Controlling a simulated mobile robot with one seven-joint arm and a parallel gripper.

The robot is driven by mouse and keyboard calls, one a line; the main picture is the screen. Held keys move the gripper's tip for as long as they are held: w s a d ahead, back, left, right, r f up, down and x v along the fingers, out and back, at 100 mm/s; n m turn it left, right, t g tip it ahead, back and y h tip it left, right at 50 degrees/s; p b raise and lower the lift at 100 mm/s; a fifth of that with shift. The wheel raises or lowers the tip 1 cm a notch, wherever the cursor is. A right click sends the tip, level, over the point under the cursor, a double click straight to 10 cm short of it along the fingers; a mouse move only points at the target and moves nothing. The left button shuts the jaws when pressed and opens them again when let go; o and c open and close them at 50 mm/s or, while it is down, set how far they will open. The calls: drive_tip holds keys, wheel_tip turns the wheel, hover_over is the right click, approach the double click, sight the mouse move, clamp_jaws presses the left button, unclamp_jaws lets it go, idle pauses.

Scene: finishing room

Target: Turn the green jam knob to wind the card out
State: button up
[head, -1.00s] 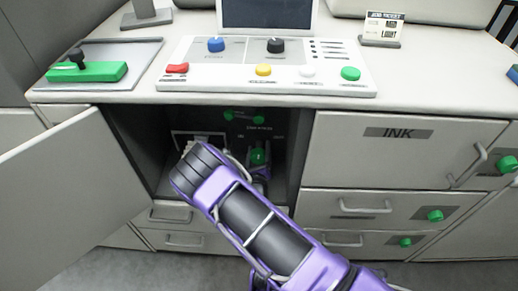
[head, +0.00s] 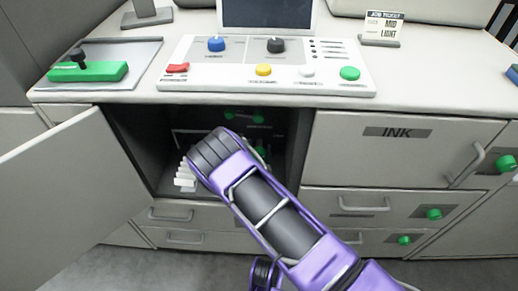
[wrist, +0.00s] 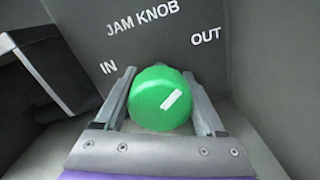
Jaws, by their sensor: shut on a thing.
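The green jam knob (wrist: 161,98) is round, with a white mark on its face slanting up to the right. My gripper (wrist: 159,84) has one finger on each side of it and is shut on it. The panel behind reads JAM KNOB, with IN to the left and OUT to the right. In the head view my arm hides the gripper; a little green shows beside the arm inside the open cabinet. White stepped strips (head: 185,173) show at the cabinet's left; I cannot tell whether they are the card.
The cabinet door (head: 65,185) stands open at the left. An INK panel (head: 400,150) and drawers lie to the right. Above is the counter with a control console (head: 220,84) and a green-handled tool (head: 88,72). In the wrist view a dark box (wrist: 45,70) stands close at the left.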

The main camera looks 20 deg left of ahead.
drive_tip(key=shift+m, duration=0.6)
drive_tip(key=o, duration=1.3)
drive_tip(key=shift+o, duration=0.2)
drive_tip(key=p+v, duration=0.1)
drive_tip(key=v, duration=1.6)
drive_tip(key=shift+s+d, duration=0.15)
drive_tip(key=shift+s, duration=0.1)
